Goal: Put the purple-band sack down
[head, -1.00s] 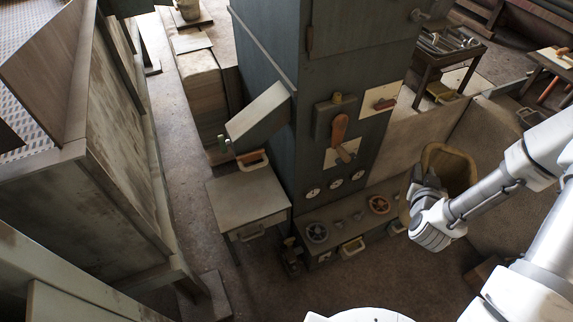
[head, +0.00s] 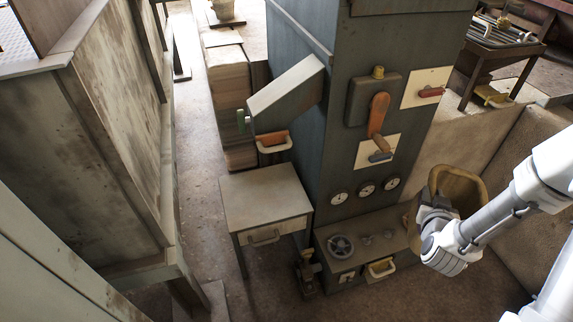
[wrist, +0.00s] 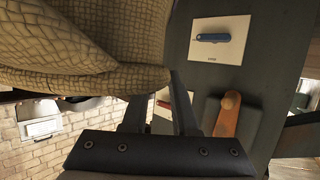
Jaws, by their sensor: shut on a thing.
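The sack (head: 463,187) is tan and hangs at my gripper (head: 432,203), right of the dark cabinet in the head view. In the wrist view the sack (wrist: 80,45) is a coarse woven bulk filling the upper left. My gripper (wrist: 165,92) is shut on its edge there, with the two dark fingers reaching up to its lower right side. The sack is held off the floor. I see no purple band on it in either view; much of the sack is out of frame or hidden.
A small table (head: 262,198) with a bare top stands left of the tall dark cabinet (head: 345,60). A low panel (head: 325,243) with a handwheel juts out at the cabinet's foot. A pale wall (head: 522,155) stands right of the sack. Floor shows in front.

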